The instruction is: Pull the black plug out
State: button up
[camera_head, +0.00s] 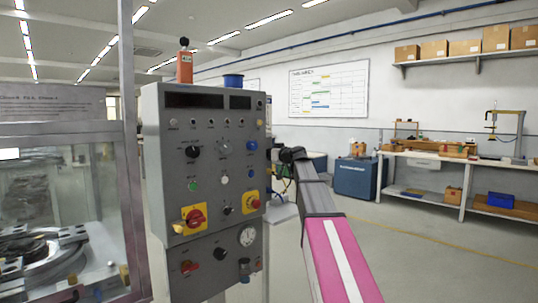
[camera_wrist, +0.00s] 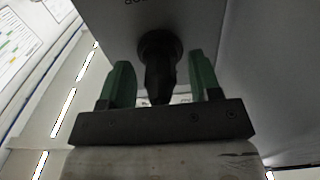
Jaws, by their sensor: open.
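The black plug (camera_wrist: 160,60) sits in the side face of the grey control cabinet (camera_head: 205,125), round at its base and narrowing towards my wrist. In the wrist view my gripper (camera_wrist: 161,72) is open. Its two green fingers stand on either side of the plug, with a visible gap on each side. In the head view my arm reaches to the cabinet's right side. The contact area there is small and dark, so I cannot make out the fingers.
The cabinet front carries knobs, buttons and a red emergency switch (camera_head: 194,217). A glass-walled machine (camera_head: 60,210) stands close on the left. A blue cabinet (camera_head: 357,178) and a workbench (camera_head: 430,157) stand behind on the right. The floor at right is clear.

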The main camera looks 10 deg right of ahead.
dwell(0.3)
grip_shut()
jog(key=v, duration=0.6)
dwell(1.3)
